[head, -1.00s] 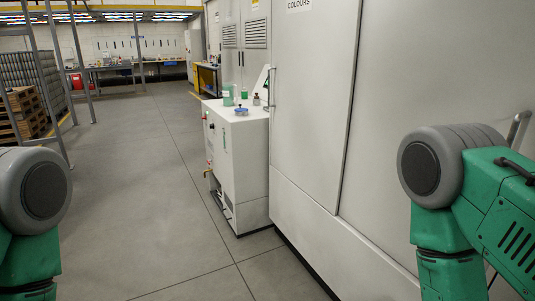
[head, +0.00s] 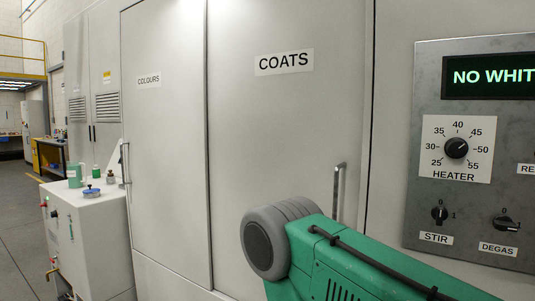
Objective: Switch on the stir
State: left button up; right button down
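The stir switch (head: 440,214) is a small black knob on the grey metal control panel (head: 425,120) at the right of the head view. A label reading STIR sits under it, with 0 and 1 marks around it. The knob's pointer looks roughly upright, near the 0. A green and grey arm link of mine crosses the lower middle, below and left of the panel. Neither gripper shows in the head view.
On the panel are a heater dial (head: 456,148), a degas knob (head: 503,223) and a display (head: 495,76) reading "NO WHIT", cut off by the frame edge. Left are tall cabinet doors labelled COATS (head: 284,61) and COLOURS (head: 149,80), and a white machine (head: 90,235) holding small containers.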

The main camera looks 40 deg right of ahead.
aim_at(439, 213)
jog(key=z, duration=2.45)
